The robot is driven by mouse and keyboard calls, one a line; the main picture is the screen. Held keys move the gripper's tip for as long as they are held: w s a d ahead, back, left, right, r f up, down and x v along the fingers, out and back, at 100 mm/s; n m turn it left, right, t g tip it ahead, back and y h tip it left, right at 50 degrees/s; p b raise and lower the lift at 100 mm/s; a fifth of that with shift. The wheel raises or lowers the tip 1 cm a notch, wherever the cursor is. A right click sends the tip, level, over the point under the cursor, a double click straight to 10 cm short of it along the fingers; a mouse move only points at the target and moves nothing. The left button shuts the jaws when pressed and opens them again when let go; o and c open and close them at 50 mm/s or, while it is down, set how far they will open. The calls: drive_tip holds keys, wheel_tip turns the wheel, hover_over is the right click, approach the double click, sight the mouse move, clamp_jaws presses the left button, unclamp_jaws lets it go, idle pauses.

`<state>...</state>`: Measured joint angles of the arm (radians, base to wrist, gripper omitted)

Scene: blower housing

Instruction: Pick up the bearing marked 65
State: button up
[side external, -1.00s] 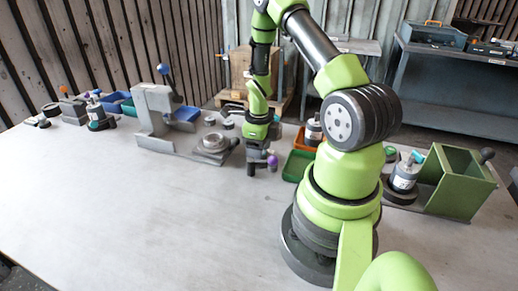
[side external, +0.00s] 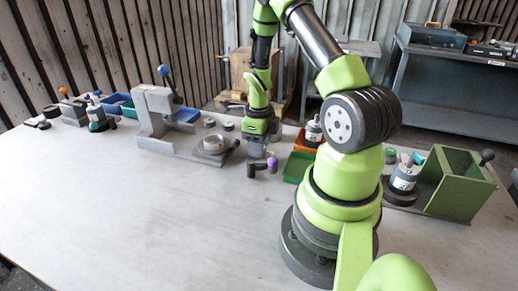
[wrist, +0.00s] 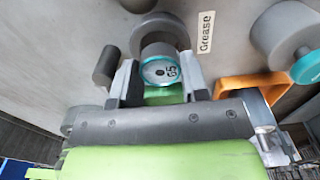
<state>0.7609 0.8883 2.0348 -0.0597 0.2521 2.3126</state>
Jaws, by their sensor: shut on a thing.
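The bearing marked 65 (wrist: 160,71) shows in the wrist view as a grey round part with a teal rim and the number on its pale face. My gripper (wrist: 160,82) has one finger on each side of it and is shut on it. A wider grey round part (wrist: 160,30) lies directly behind the bearing; I cannot tell whether they touch. In the side view my gripper (side external: 258,150) points down over the table near a dark post and a purple knob (side external: 272,164). The bearing cannot be made out clearly there.
A dark cylinder (wrist: 105,66) stands close to my left finger in the wrist view. An orange bin (side external: 306,140) and a green tray (side external: 297,167) are right of my gripper. A grey press (side external: 155,115) stands to the left. The front of the table (side external: 150,225) is clear.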

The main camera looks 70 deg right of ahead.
drive_tip(key=shift+r, duration=2.05)
